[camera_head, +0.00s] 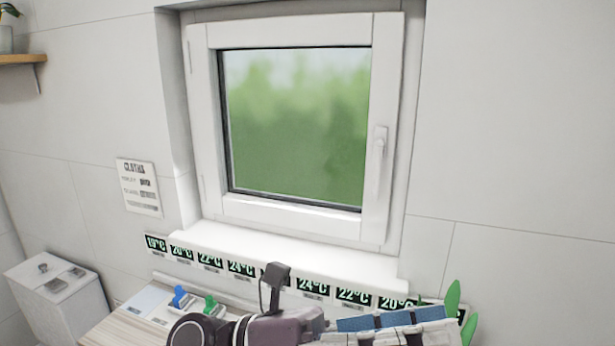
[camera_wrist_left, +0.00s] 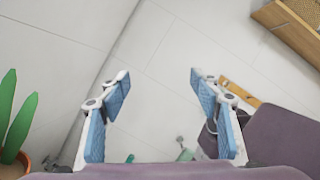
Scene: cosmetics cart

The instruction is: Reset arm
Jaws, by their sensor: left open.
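My left gripper (camera_head: 437,322) shows at the bottom edge of the head view, right of centre. Its blue finger pads point to the right, and the picture edge cuts it off below. In the left wrist view the left gripper (camera_wrist_left: 160,82) has its two fingers wide apart with nothing between them. Only pale tiles show behind the gap. My right gripper is not in view.
A closed white window (camera_head: 295,205) stands behind a sill with several temperature labels (camera_head: 210,262). A wooden counter (camera_head: 110,328) holds blue and green clips (camera_head: 180,297). Green leaves (camera_head: 453,298) rise close to the left gripper; a potted plant (camera_wrist_left: 20,125) shows in the wrist view.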

